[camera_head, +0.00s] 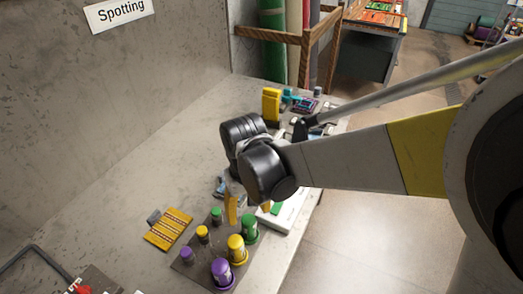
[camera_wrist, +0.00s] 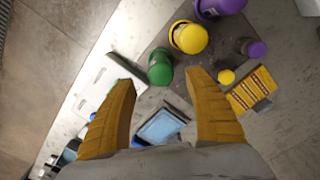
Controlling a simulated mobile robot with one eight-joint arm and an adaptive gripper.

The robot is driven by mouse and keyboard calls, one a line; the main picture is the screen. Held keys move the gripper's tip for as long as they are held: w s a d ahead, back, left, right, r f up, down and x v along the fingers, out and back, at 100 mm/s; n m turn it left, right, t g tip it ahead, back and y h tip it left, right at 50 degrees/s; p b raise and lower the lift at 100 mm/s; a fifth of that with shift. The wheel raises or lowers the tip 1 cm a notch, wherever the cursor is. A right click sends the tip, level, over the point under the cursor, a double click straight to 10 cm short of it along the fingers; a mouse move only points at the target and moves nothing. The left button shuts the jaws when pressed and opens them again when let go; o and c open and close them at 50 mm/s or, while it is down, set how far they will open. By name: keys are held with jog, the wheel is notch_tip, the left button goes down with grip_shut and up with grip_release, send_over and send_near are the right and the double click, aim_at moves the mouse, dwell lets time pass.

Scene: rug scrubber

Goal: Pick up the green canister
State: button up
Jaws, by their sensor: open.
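A green canister (camera_head: 250,229) stands upright at the right edge of a dark mat, beside a yellow canister (camera_head: 236,250) and a purple canister (camera_head: 222,272). In the wrist view, the green canister (camera_wrist: 160,66) lies just beyond and between my fingertips, apart from both. My gripper (camera_head: 231,207) points down above the mat, open and empty; its two orange fingers (camera_wrist: 160,80) show in the wrist view. A smaller green container (camera_head: 217,215) stands on the mat near the fingers. I cannot make it out in the wrist view, where the right finger may hide it.
Small yellow (camera_head: 202,233) and purple (camera_head: 187,254) containers stand on the mat's left side. A yellow striped block (camera_head: 168,228) lies left of the mat. A white case (camera_wrist: 100,82) and a blue tray (camera_wrist: 162,126) lie close by. The wall rises behind the grey bench (camera_head: 150,190).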

aim_at(248, 220)
notch_tip(248, 220, down, 3)
jog(key=shift+s+b, duration=0.15)
jog(key=shift+b, duration=0.25)
notch_tip(248, 220, down, 6)
jog(key=b, duration=0.2)
jog(key=shift+r+b, duration=0.15)
jog(key=shift+b, duration=0.25)
jog(key=shift+d, duration=0.1)
jog(key=shift+r, duration=0.1)
jog(key=shift+c, duration=0.2)
jog(key=c, duration=1.3)
